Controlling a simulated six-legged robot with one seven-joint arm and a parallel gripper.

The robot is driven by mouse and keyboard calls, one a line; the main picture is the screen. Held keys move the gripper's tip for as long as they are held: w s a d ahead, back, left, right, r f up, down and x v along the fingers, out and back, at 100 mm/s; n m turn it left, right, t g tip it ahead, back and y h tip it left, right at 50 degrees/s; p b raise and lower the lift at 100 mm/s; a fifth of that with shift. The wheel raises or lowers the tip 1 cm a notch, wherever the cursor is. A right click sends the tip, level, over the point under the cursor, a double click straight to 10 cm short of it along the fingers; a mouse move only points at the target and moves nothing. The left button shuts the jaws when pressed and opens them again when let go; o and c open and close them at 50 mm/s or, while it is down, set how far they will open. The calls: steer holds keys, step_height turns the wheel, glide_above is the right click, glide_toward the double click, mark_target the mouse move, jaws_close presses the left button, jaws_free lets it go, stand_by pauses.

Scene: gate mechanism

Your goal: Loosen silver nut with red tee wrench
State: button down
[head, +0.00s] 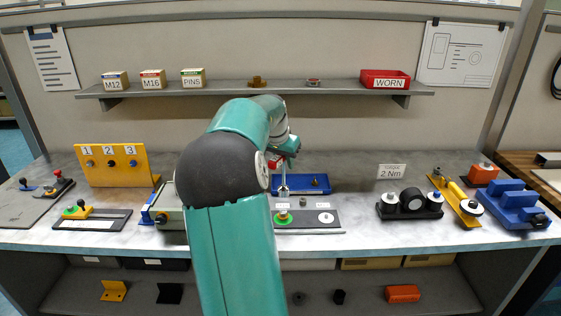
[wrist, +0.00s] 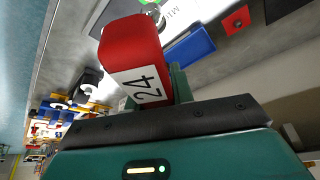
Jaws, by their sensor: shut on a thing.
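The red tee wrench has a red block handle marked 24 (wrist: 134,60), and a bit of red handle (head: 273,161) shows beside my arm in the head view. My gripper (head: 287,148) is shut on this handle, above the middle of the bench. A silver shaft (head: 283,187) stands below it at the left end of a low blue block (head: 316,184). I cannot tell whether the shaft's lower end is on a nut. No silver nut can be made out for certain; my arm and the wrench hide part of this area.
A grey plate (head: 327,229) with a green ring (head: 284,218) lies in front of the blue block. A yellow panel numbered 1, 2, 3 (head: 112,176) stands at left. A black holder (head: 409,214) and blue blocks (head: 513,214) are at right. A shelf (head: 330,91) runs behind.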

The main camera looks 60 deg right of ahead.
mark_target(284, 185)
steer(key=shift+a+f, duration=0.1)
steer(key=shift+f, duration=0.05)
step_height(284, 185, down, 4)
steer(key=shift+f, duration=0.4)
stand_by(0.3)
steer(key=shift+f, duration=1.6)
stand_by(1.3)
steer(key=c, duration=1.8)
jaws_free()
steer(key=shift+c, duration=0.2)
jaws_close()
